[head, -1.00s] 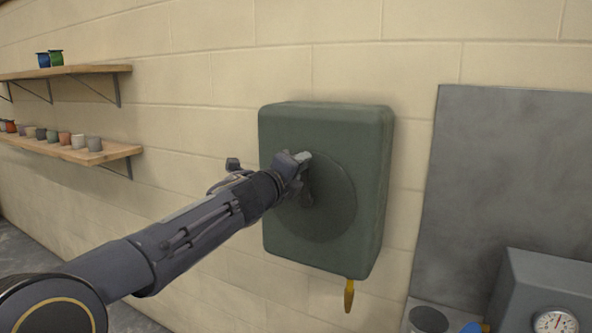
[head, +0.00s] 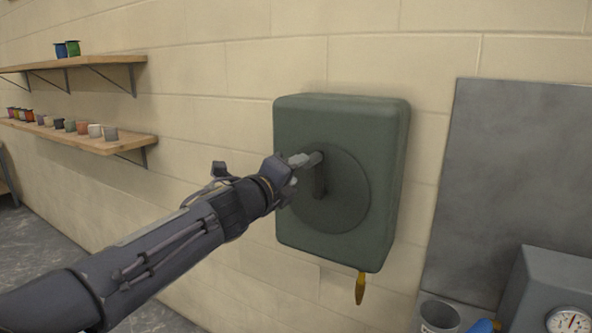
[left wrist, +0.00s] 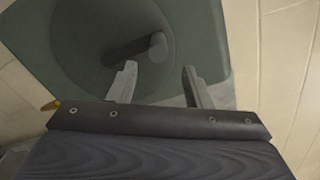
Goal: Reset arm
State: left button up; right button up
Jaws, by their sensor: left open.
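A green wall box (head: 392,160) with a round dark disc (head: 345,205) is mounted on the block wall. A short grey handle (head: 319,178) stands out from the disc; it also shows in the left wrist view (left wrist: 128,47). My left gripper (head: 296,164) is in front of the disc, near the handle. In the left wrist view its two fingers (left wrist: 158,84) are apart, with nothing between them, and the handle's round end lies just beyond them. A yellow tag or lever (head: 360,288) hangs under the box. My right gripper is not in view.
Two wooden shelves hold small pots on the left wall: the upper shelf (head: 100,62) and the lower shelf (head: 125,143). At right are a grey panel (head: 520,180), a grey unit with a gauge (head: 570,321), a grey cup (head: 438,315) and a blue object (head: 484,326).

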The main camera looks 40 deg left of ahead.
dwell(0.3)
pick_arm(q)
jog(key=s+d+f+n+g+h, duration=0.1)
jog(key=s+d+f+n+g, duration=0.3)
jog(key=s+f+n, duration=0.55)
jog(key=s+d+f+n+g, duration=0.5)
jog(key=s+f+n, duration=0.2)
jog(key=f+n, duration=0.4)
jog(key=s+d+f+n+g+h, duration=0.3)
jog(key=s+d+f+h, duration=0.1)
jog(key=s+d+f, duration=0.4)
jog(key=shift+s+d+f+h, duration=0.15)
jog(key=shift+s+d+h, duration=0.15)
jog(key=shift+s+d, duration=0.4)
jog(key=shift+w, duration=0.2)
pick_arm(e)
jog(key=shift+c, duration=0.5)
